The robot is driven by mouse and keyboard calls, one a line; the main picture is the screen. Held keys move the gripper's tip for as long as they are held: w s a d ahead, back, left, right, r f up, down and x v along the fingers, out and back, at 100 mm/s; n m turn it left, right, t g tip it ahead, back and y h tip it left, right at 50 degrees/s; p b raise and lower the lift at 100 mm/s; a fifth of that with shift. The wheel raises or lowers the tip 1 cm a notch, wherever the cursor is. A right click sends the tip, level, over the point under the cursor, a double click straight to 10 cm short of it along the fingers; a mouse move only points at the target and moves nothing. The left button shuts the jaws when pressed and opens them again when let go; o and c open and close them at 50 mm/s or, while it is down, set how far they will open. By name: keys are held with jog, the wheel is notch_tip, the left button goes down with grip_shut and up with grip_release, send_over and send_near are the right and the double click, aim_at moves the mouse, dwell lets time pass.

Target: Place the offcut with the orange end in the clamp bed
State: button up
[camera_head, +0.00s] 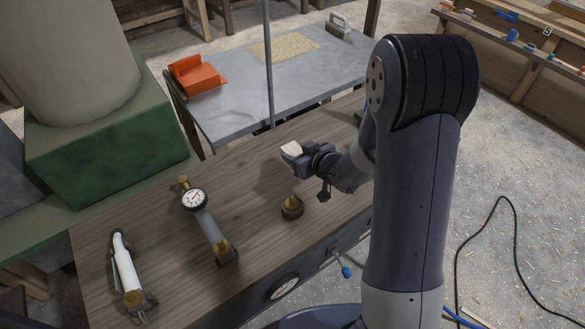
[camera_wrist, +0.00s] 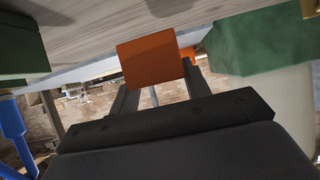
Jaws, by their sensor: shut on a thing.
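My gripper (camera_head: 298,158) is shut on the offcut (camera_head: 291,148), above the wooden bench. In the head view the offcut shows as a small pale wooden end sticking out of the jaws. In the wrist view its orange end (camera_wrist: 151,61) faces the camera between the two dark fingers. I cannot pick out the clamp bed for certain. A small green part (camera_head: 358,117) shows on the bench behind my arm, mostly hidden. Green blocks also show at the right (camera_wrist: 262,42) and left (camera_wrist: 22,46) of the wrist view.
The wooden bench (camera_head: 150,230) carries a round brass-topped piece (camera_head: 291,207), a dial-gauge fixture (camera_head: 205,220) and a white-handled tool (camera_head: 125,265). A thin upright pole (camera_head: 268,65) stands behind my gripper. A grey table (camera_head: 235,108) beyond holds an orange tray (camera_head: 196,75).

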jog(key=shift+f, duration=2.85)
jog(key=shift+f, duration=0.1)
jog(key=o, duration=1)
jog(key=shift+b, duration=0.3)
